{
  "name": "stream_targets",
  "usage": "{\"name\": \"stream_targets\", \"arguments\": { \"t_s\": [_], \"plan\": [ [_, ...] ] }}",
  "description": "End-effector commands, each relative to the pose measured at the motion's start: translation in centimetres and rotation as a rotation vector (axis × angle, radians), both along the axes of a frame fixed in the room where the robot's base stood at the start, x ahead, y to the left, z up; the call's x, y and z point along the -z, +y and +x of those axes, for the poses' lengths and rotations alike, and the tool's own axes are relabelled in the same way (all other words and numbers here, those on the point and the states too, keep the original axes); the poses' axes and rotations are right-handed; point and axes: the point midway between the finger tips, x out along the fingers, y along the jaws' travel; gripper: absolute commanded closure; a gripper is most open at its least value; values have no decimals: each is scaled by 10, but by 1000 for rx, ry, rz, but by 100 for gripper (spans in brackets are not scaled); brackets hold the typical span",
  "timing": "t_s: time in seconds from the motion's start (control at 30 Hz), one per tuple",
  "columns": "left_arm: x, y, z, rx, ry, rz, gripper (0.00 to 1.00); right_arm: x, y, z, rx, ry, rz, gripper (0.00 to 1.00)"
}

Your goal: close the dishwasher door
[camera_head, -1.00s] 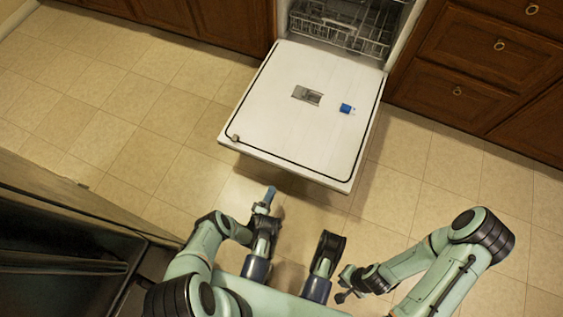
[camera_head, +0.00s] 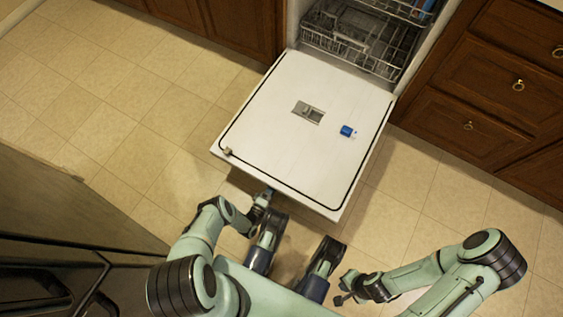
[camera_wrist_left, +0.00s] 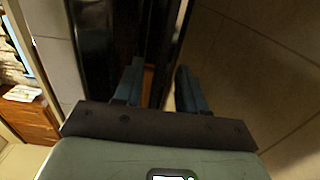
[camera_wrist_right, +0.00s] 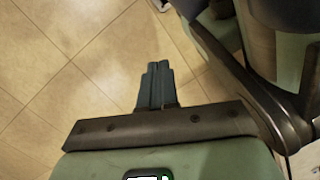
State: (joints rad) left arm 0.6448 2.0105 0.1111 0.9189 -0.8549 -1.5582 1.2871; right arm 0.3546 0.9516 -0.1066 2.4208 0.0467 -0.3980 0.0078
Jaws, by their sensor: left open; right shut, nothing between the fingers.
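The dishwasher door (camera_head: 270,120) is folded down wide open, its white inner face up, with a blue detergent piece (camera_head: 347,131) on it. The dishwasher's racks (camera_head: 350,40) show behind it. My left gripper (camera_head: 268,193) is at the door's front edge, partly hidden there; I cannot tell if it touches. In the left wrist view its two fingers (camera_wrist_left: 160,88) are apart with nothing between them. My right gripper (camera_head: 343,297) is low in the head view, away from the door. In the right wrist view its fingers (camera_wrist_right: 154,84) are together and empty, above the floor.
Wooden cabinets stand left (camera_head: 225,35) and right (camera_head: 480,90) of the dishwasher. A dark appliance (camera_head: 50,220) stands at the left, close to my left arm. Tiled floor (camera_head: 130,130) is clear to the left and right of the door.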

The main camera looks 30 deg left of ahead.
Motion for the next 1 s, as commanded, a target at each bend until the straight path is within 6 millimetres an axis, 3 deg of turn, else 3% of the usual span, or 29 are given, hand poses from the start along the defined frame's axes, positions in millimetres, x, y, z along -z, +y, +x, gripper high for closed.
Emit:
{"name": "stream_targets", "arguments": {
  "t_s": [0.37,0.5,0.77,1.0],
  "plan": [
    [0,3,-1,-1,0,0,60,0,0,0,0,1,0,100],
    [0,3,-1,-1,0,0,100,0,0,0,0,1,0,100],
    [-2,3,-1,-1,2,0,100,-1,0,2,-1,-7,0,100],
    [-21,10,-2,-1,25,1,100,-17,3,28,-9,-96,-6,100]
  ]
}}
